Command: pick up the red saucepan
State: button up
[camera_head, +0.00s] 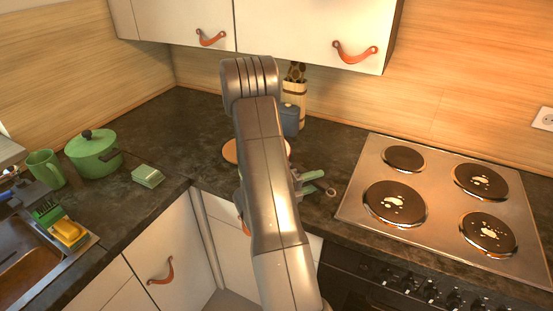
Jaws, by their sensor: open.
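No saucepan that is clearly red shows in the head view. My arm covers the middle of the counter and may hide it. Part of an orange-brown round thing (230,152) shows beside my arm; I cannot tell what it is. Two greenish prongs stick out to the right of my arm, over the counter left of the stove. They look like the fingers of my gripper (312,183), apart, with nothing visible between them. A small ring (332,192) shows by their tips. The rest of the gripper is hidden behind my arm.
A green lidded pot (93,155), a green mug (45,169) and a small green box (147,176) stand on the left counter by the sink (22,265). A stove (440,205) with dark hotplates is at right. Wall cupboards (300,30) hang above. A blue container (290,120) stands behind my arm.

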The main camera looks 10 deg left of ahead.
jog(key=shift+w+d, duration=0.15)
jog(key=shift+d, duration=0.05)
grip_shut()
jog(key=shift+r, duration=0.15)
